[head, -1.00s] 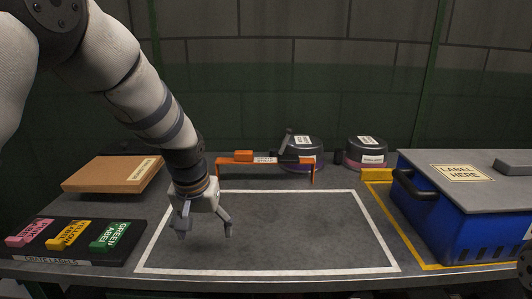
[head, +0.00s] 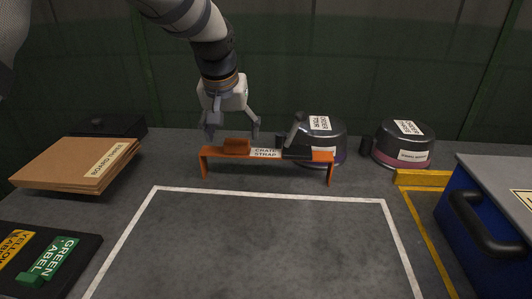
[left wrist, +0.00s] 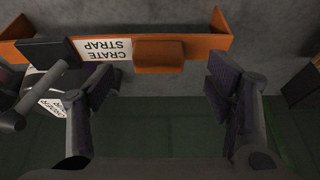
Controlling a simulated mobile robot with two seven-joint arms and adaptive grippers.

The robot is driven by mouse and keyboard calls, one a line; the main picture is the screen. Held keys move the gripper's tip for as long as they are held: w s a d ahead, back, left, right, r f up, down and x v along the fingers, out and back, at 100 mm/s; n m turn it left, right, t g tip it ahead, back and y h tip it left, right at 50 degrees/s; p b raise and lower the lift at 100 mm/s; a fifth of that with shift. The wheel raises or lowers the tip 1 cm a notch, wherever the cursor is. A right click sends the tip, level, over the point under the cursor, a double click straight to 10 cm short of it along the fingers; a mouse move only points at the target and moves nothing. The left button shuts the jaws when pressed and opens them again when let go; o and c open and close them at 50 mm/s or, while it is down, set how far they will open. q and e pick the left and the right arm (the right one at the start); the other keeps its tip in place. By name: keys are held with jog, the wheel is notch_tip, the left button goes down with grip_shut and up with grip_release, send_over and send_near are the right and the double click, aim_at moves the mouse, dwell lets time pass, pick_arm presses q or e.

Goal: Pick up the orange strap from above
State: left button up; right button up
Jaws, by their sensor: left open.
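The orange strap (head: 218,153) stands bridge-like at the back of the table, with a raised orange block, a "CRATE STRAP" label and a dark lever part on top. My left gripper (head: 231,134) is open and points down just above the strap's left part, near the orange block. In the left wrist view the strap (left wrist: 207,44) runs along the top, its orange block between and beyond the two open fingers (left wrist: 163,88). Nothing is between the fingers, and they appear apart from the strap. My right gripper is not in view.
Two dark round containers (head: 333,128) (head: 402,135) stand behind and right of the strap. A blue crate with a grey lid (head: 487,225) is at the right. Cardboard (head: 75,166) and a label tray (head: 75,285) lie left. The white-outlined area (head: 270,245) is clear.

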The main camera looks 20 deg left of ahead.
aim_at(236, 142)
pick_arm(q)
jog(key=x, duration=0.4)
jog(key=shift+w+f, duration=0.1)
jog(key=shift+f, duration=0.2)
jog(key=shift+w+f, duration=0.15)
jog(key=shift+r, duration=0.2)
jog(key=shift+c, duration=1.1)
jog(key=c, duration=1)
jog(key=shift+r, duration=0.1)
